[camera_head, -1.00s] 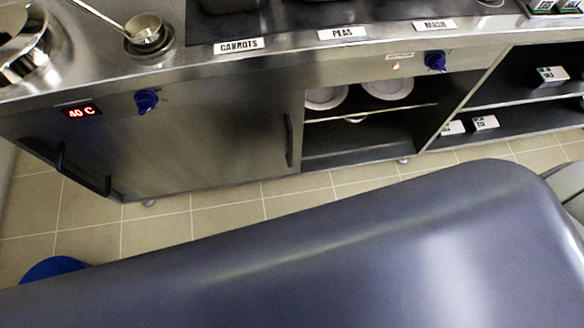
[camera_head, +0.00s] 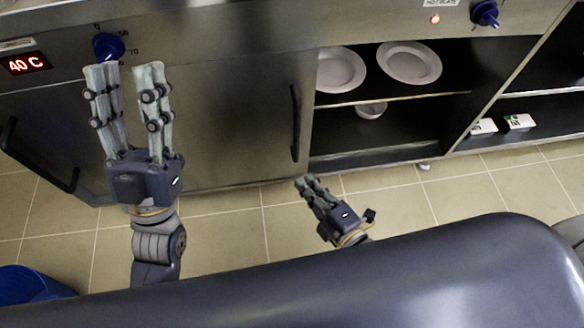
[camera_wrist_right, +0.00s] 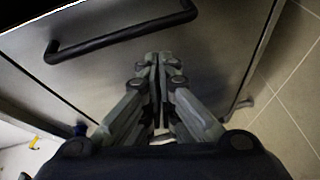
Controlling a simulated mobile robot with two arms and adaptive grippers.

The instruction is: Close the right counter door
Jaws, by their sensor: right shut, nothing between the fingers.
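The steel counter's right bay (camera_head: 385,110) stands open in the head view, showing shelves. To its left is a flat steel door panel (camera_head: 230,120) with a dark upright handle (camera_head: 296,122) near its right edge. Whether this panel is the right door is unclear. My left gripper (camera_head: 127,72) is open and empty in front of the panel's left part, below a blue knob. My right gripper (camera_head: 306,182) is shut and empty, low and near the panel's lower right corner. In the right wrist view the shut fingertips (camera_wrist_right: 160,58) are apart from a dark bar handle (camera_wrist_right: 120,30).
White plates (camera_head: 409,62) and a small bowl (camera_head: 371,109) sit in the open bay. Another dark handle (camera_head: 38,155) juts out at the left. A blue round object (camera_head: 30,284) is at the lower left. Tiled floor (camera_head: 230,225) lies before the counter.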

